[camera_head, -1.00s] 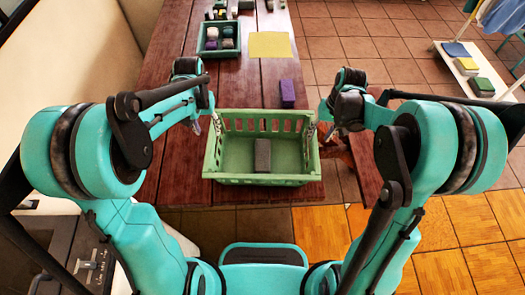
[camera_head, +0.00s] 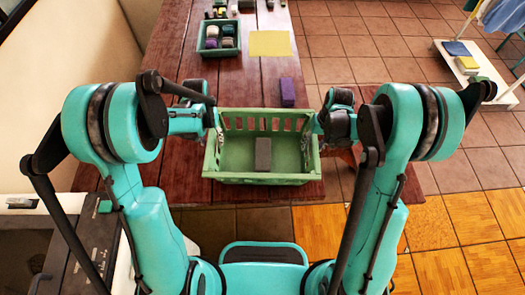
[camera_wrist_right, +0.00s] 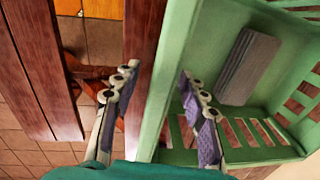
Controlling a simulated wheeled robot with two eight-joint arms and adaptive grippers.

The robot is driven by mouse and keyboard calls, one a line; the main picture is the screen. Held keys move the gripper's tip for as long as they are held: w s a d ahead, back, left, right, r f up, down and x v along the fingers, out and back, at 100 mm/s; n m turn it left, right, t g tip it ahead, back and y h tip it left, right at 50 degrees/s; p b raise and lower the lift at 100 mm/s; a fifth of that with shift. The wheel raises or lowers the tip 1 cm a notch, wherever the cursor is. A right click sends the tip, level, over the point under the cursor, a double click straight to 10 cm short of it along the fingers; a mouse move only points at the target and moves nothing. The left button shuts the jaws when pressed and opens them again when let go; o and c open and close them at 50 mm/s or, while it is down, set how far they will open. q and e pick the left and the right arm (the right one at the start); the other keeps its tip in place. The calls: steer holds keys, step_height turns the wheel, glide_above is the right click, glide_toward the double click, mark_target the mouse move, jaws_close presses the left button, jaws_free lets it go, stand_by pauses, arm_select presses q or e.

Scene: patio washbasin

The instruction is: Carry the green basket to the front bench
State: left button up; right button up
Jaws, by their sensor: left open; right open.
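The green basket (camera_head: 262,178) stands upright on the dark red wooden table, near its front end, with a dark grey block (camera_head: 263,155) inside. My left gripper (camera_head: 215,128) is at the basket's left end wall, and its fingers are hard to make out. My right gripper (camera_head: 312,130) is at the right end wall. In the right wrist view, my right gripper (camera_wrist_right: 158,88) is open, with one finger outside the basket wall (camera_wrist_right: 168,75) and the other inside. Both fingers look apart from the wall. I cannot tell which thing is the front bench.
A purple block (camera_head: 287,92) lies behind the basket on the table (camera_head: 160,150). Further back are a yellow sheet (camera_head: 270,43) and a smaller green crate (camera_head: 219,53) with several items. A low white bench (camera_head: 450,56) with folded cloths stands at the back right on clear tiled floor.

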mark_target(314, 141)
arm_select(q)
steer(key=shift+c, duration=0.3)
arm_select(e)
steer(key=shift+c, duration=0.4)
arm_select(q)
jaws_close()
arm_select(e)
jaws_close()
arm_select(q)
steer(key=shift+r, duration=0.1)
arm_select(e)
steer(key=shift+r, duration=0.1)
